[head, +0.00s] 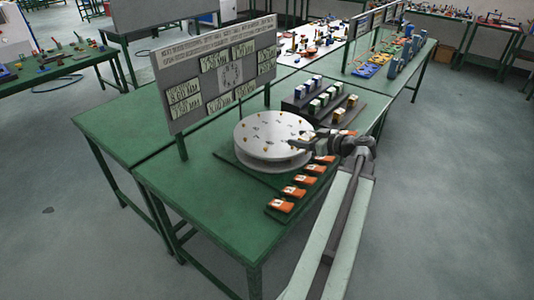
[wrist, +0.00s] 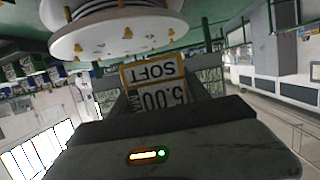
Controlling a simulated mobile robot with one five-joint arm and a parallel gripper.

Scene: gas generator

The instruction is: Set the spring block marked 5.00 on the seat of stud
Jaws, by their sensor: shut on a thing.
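My gripper (head: 322,143) is at the right edge of the round pale plate (head: 262,128), a little above the table by its look. In the wrist view, which is upside down, my gripper (wrist: 160,84) is shut on the spring block (wrist: 158,98), whose white label with a yellow border reads 5.00 and SOFT. In the head view the block is too small and covered to make out. The plate also shows in the wrist view (wrist: 118,32), with several brass studs (wrist: 127,32) around its rim. The block looks apart from the plate and studs.
Orange blocks (head: 294,191) lie in a row at the plate's front right. A dark stepped rack (head: 318,98) with blue, green and tan blocks stands behind. A labelled board (head: 215,75) rises at the left. The green table's front left (head: 190,195) is clear.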

